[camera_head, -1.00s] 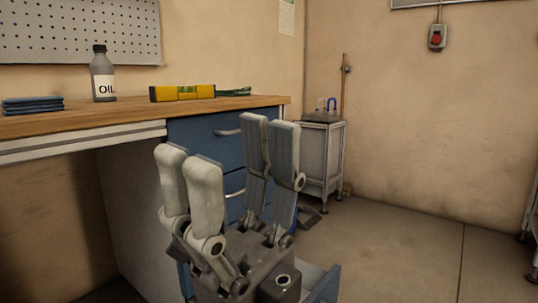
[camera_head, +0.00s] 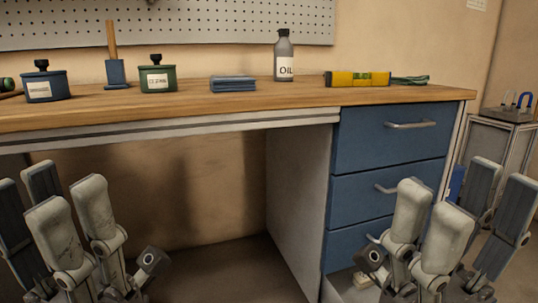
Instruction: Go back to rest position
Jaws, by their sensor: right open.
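My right gripper (camera_head: 466,195) is at the lower right, in front of the blue drawers (camera_head: 388,140). Its fingers point up and stand apart, with nothing between them. My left gripper (camera_head: 49,192) is at the lower left, in front of the space under the workbench (camera_head: 200,118). Its fingers also point up and stand apart, and it holds nothing that I can see. The lowest part of the drawer unit is partly hidden by my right gripper. No tape reel can be made out.
On the bench stand a blue pot (camera_head: 47,86), a green pot (camera_head: 158,78), folded blue cloths (camera_head: 233,84), an oil bottle (camera_head: 284,58) and a yellow level (camera_head: 357,79). A small metal cabinet (camera_head: 495,140) stands at the right.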

